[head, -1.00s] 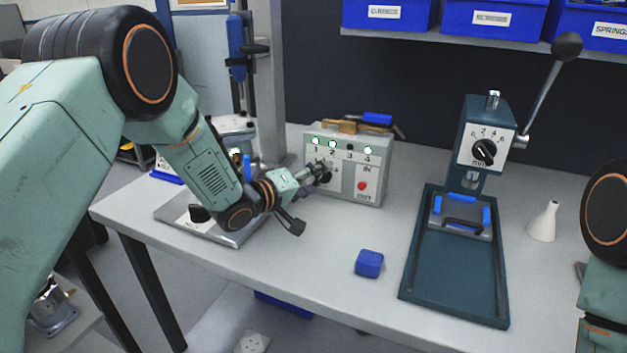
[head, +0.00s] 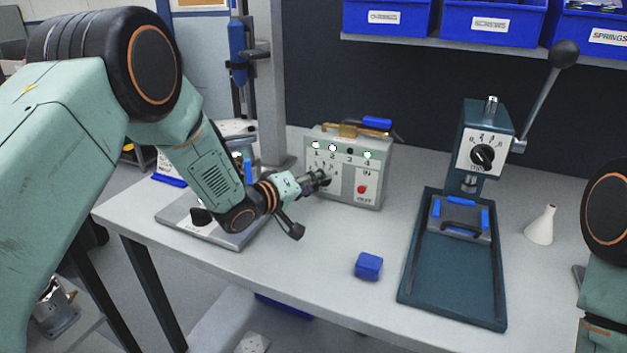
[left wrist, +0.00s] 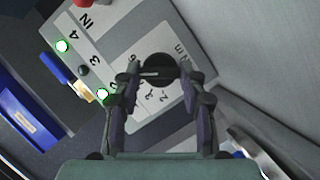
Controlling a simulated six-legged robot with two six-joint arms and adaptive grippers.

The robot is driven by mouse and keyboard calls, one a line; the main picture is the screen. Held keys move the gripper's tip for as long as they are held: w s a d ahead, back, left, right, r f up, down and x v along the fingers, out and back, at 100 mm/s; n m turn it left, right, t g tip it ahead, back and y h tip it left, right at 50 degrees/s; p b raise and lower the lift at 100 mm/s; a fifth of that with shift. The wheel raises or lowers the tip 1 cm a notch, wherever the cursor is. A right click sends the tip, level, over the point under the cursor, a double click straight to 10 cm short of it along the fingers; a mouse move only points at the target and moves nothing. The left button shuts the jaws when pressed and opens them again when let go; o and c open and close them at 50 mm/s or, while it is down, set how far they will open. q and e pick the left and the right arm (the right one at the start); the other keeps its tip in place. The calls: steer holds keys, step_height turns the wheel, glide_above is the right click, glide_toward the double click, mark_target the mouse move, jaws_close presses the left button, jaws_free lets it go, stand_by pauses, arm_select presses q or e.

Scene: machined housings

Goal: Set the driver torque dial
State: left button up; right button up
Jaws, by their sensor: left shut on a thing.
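The torque control box (head: 347,190) stands at the back of the bench. Its pale front has numbers 1 to 4 along the top; lamps 1, 2 and 4 are lit and 3 is dark. The black torque dial (left wrist: 157,68) sits on a white scale marked Nm in the left wrist view. My left gripper (head: 319,179) reaches the dial from the left. Its two fingers (left wrist: 160,76) are shut on the dial, one on each side. The fingers partly cover the scale, so the exact setting cannot be read. My right gripper is out of view.
A dark press (head: 484,155) with its own dial and a lever stands to the right. A blue block (head: 369,266) lies in front of the box. A white cone-shaped bottle (head: 542,226) stands right of the press. A red button (head: 362,189) is on the box, right of the dial.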

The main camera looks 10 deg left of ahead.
arm_select(q)
steer(key=shift+d+r+m+y+p, duration=0.15)
steer(key=shift+m+y+p, duration=0.25)
steer(key=shift+m+p, duration=0.4)
steer(key=shift+m+y+p, duration=0.45)
steer(key=shift+m+y, duration=0.15)
steer(key=shift+m, duration=0.2)
steer(key=o, duration=1.1)
steer(key=shift+o, duration=0.2)
steer(key=v, duration=1.2)
steer(key=shift+r, duration=0.25)
steer(key=shift+w+f, duration=0.1)
